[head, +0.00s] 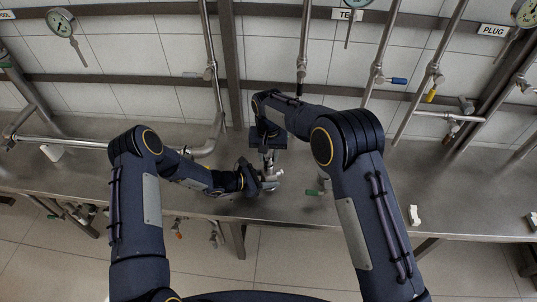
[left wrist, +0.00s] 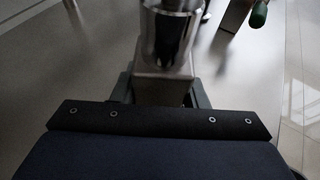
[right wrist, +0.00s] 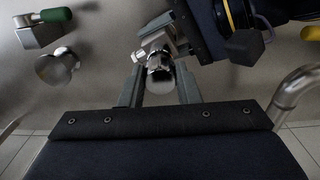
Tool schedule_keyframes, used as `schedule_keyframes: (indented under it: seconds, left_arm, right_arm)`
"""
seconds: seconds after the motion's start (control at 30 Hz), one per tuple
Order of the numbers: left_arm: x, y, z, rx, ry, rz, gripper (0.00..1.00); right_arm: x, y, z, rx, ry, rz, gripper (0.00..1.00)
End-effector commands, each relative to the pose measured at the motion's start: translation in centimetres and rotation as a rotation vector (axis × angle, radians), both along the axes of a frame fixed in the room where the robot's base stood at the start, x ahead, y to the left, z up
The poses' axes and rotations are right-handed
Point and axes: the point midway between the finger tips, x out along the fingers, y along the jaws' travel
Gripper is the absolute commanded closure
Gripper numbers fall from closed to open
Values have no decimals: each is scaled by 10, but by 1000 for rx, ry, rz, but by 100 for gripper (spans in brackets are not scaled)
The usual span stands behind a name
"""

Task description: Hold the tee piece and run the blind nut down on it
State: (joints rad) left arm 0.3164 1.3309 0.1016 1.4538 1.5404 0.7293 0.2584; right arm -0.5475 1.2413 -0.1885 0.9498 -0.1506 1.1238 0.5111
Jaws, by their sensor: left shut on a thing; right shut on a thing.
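The tee piece (head: 271,185) is a small metal fitting above the steel bench, near its front edge in the head view. My left gripper (head: 266,182) is shut on it from the left; in the left wrist view the tee piece's squarish metal body (left wrist: 165,85) sits between the fingers. The blind nut, a shiny round cap, stands above that body in the left wrist view (left wrist: 170,38). My right gripper (head: 269,158) comes from above and is shut on the blind nut (right wrist: 160,70). How far the nut is threaded is hidden.
The steel bench (head: 350,205) is mostly clear to the right, with a small white piece (head: 414,215) there. A green-handled valve (head: 313,192) lies close to the right of the grippers. Vertical pipes with coloured valve handles (head: 398,81) and gauges line the tiled wall.

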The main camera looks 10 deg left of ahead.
Motion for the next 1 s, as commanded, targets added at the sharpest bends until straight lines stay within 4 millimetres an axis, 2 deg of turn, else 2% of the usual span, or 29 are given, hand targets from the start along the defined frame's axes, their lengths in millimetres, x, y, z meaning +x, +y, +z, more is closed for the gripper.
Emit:
schedule_keyframes:
  seconds: [0.13, 0.37, 0.67, 0.83, 1.0]
  left_arm:
    - [-2, 2, -5, 7, 8, 2, 100]
    - [-1, 2, -5, 8, 8, 2, 100]
    - [-1, 2, -5, 10, 8, 3, 100]
    - [-1, 3, -5, 10, 7, 4, 100]
    - [-1, 3, -5, 10, 7, 4, 100]
  right_arm:
    - [-1, -1, -2, -4, 4, -27, 97]
    - [0, -1, -1, -5, 1, -268, 97]
    - [0, 0, 0, -2, -1, -300, 97]
    - [1, 1, 0, -1, -4, -501, 97]
    - [1, 1, 1, 1, -4, -562, 97]
